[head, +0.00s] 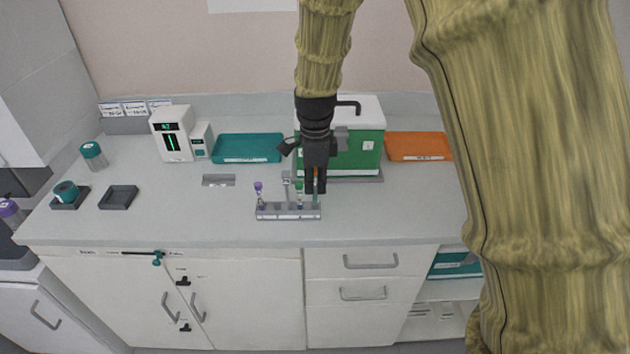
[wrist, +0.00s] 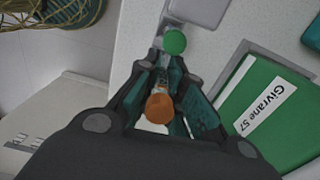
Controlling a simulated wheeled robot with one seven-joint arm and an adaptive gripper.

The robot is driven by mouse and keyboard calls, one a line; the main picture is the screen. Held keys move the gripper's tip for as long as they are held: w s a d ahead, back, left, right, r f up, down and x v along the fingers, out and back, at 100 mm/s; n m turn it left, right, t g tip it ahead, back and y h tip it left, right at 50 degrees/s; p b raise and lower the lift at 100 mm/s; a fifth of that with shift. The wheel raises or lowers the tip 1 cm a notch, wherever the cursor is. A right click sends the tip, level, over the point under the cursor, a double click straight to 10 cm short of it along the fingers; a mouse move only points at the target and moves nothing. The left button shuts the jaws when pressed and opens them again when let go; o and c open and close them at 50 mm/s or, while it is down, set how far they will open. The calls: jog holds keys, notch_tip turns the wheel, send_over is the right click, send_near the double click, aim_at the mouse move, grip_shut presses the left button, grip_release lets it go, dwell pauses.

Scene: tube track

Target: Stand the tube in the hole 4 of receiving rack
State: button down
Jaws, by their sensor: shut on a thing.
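The grey receiving rack (head: 275,213) stands near the counter's front edge. A purple-capped tube (head: 258,192) stands at its left end. A green-capped tube (head: 299,189) stands further right; its green cap also shows in the wrist view (wrist: 175,42), just beyond my fingertips. My gripper (head: 316,190) points down over the rack's right end. In the wrist view my gripper (wrist: 163,75) is shut on an orange-capped tube (wrist: 160,108). The held tube's lower end is hidden, so I cannot tell whether it is in a hole. The hole numbers are too small to read.
A green box (head: 368,152) with a white lid stands close behind my gripper. A teal tray (head: 248,148) and an orange tray (head: 418,146) lie at the back. A white device (head: 171,133) and a dark square tray (head: 119,197) are left.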

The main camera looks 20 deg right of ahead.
jog(key=shift+f+p, duration=0.2)
jog(key=shift+p, duration=0.3)
dwell(0.3)
jog(key=shift+f, duration=1.3)
dwell(0.8)
jog(key=c, duration=1.5)
grip_release()
jog(key=shift+o, duration=0.2)
notch_tip(320, 180, up, 12)
